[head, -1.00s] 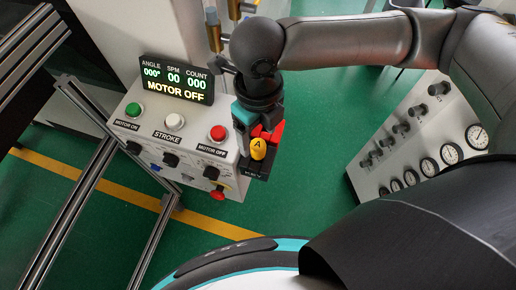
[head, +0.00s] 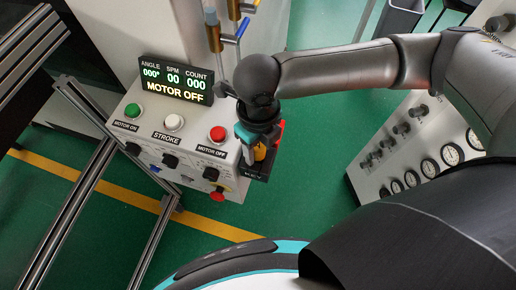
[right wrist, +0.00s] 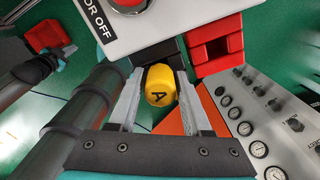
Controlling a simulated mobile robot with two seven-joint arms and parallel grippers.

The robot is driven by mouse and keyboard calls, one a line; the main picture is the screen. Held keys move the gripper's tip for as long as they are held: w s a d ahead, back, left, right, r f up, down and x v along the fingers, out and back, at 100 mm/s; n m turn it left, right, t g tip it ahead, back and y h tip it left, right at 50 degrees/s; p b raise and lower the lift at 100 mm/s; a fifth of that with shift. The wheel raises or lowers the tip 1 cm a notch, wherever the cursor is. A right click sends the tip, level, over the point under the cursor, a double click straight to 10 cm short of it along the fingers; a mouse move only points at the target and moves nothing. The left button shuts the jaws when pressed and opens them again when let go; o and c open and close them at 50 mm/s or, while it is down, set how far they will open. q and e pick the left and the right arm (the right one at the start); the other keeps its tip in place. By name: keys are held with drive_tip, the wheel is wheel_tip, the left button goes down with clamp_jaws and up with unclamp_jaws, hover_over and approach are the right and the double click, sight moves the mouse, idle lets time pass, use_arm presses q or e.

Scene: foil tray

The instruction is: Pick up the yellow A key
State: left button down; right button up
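The yellow A key (head: 260,153) stands at the black KEY holder (head: 257,174) on the right side of the control box, partly hidden by my right gripper in the head view. In the right wrist view the rounded yellow key (right wrist: 159,85) shows its black A. My right gripper (head: 256,146) is over the key. Its two fingers (right wrist: 159,88) are open, one on each side of the key, with narrow gaps that appear to remain.
The control box has a MOTOR OFF display (head: 176,80) and a red button (head: 217,134) close to my right gripper. A red block (right wrist: 215,45) stands beside the key. A gauge panel (head: 425,150) is on the right. Metal rails (head: 90,190) stand on the left.

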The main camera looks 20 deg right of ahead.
clamp_jaws()
drive_tip(key=shift+r, duration=0.1)
idle(0.3)
wheel_tip(320, 180, up, 25)
drive_tip(key=p, duration=0.9)
drive_tip(key=shift+r, duration=0.2)
idle(0.4)
drive_tip(key=shift+f, duration=0.1)
